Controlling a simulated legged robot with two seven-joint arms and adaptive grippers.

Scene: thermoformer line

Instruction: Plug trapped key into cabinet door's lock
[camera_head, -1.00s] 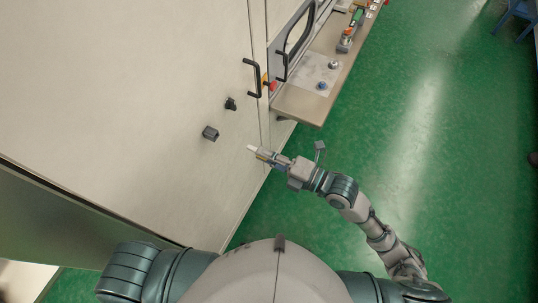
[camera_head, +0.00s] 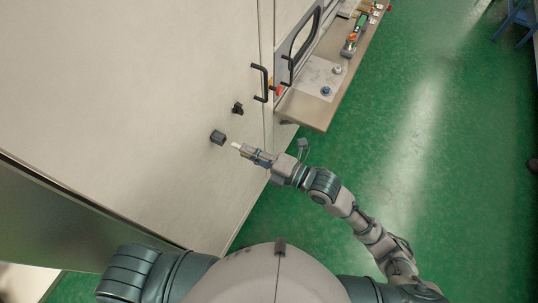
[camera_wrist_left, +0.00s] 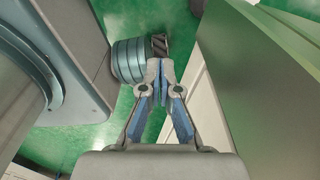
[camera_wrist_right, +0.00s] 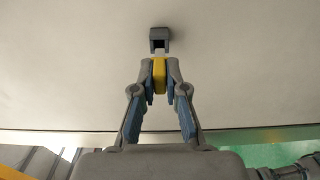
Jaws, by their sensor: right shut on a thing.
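My right gripper (camera_head: 247,151) is shut on the trapped key, whose pale tip (camera_head: 236,146) points at the cabinet door (camera_head: 140,90). In the right wrist view, the yellow key (camera_wrist_right: 159,75) stands between the fingertips of the right gripper (camera_wrist_right: 160,73). The lock (camera_head: 218,137), a dark grey square block on the door, is just left of the key tip with a small gap. In the right wrist view, the lock (camera_wrist_right: 160,38) shows a dark opening straight ahead of the key. My left gripper (camera_wrist_left: 161,68) is shut and empty, out of the head view.
A black knob (camera_head: 238,108) sits on the door above the lock, with a black handle (camera_head: 262,83) farther up. A workbench (camera_head: 305,108) projects at the right of the cabinet. The green floor (camera_head: 430,150) on the right is clear.

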